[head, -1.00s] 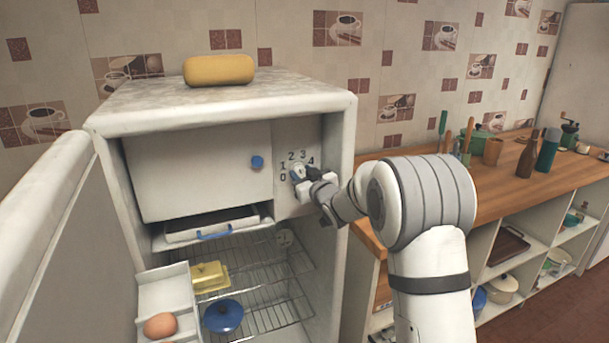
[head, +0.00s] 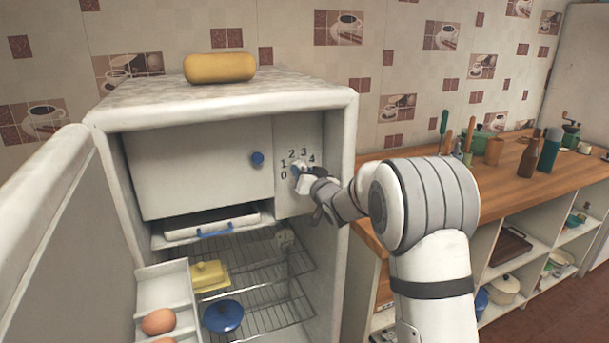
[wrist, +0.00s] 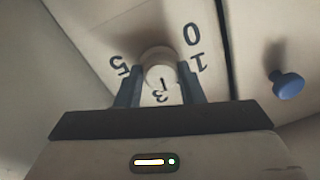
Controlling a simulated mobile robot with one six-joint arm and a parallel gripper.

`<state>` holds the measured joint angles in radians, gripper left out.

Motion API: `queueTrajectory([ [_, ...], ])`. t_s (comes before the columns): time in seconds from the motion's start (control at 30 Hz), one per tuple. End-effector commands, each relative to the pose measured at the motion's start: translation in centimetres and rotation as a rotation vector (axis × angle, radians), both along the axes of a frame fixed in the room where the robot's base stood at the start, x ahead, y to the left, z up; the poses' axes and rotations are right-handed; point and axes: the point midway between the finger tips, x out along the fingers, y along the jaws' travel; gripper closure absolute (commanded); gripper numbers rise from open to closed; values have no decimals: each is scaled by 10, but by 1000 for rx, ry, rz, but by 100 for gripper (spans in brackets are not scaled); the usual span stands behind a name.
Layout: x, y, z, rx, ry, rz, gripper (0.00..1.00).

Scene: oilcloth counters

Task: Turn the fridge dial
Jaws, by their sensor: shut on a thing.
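The fridge dial (wrist: 158,56) is a pale round knob on the white panel inside the open fridge. In the head view the dial (head: 298,168) is partly covered by my gripper, with the numbers 0 to 4 showing around it. My gripper (head: 304,180) reaches in from the right. In the wrist view the dark fingers of my gripper (wrist: 160,85) stand on either side of the dial and are shut on it. A short dark mark shows beside the 3 there; I cannot tell whether it is the dial's pointer. The numbers 2 and 4 are hidden in that view.
The white freezer flap with a blue knob (head: 257,159) is left of the dial. The fridge door (head: 50,225) stands open at left, its shelf holding eggs (head: 158,321). A yellow butter dish (head: 209,275) and blue pot (head: 223,316) sit on the racks.

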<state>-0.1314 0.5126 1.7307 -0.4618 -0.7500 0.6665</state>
Motion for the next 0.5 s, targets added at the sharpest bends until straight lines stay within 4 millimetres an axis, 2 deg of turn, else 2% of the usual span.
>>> queueTrajectory([
  [0.2,1,0,4,145,51,1,88],
  [0.5,1,1,5,266,99,2,88],
])
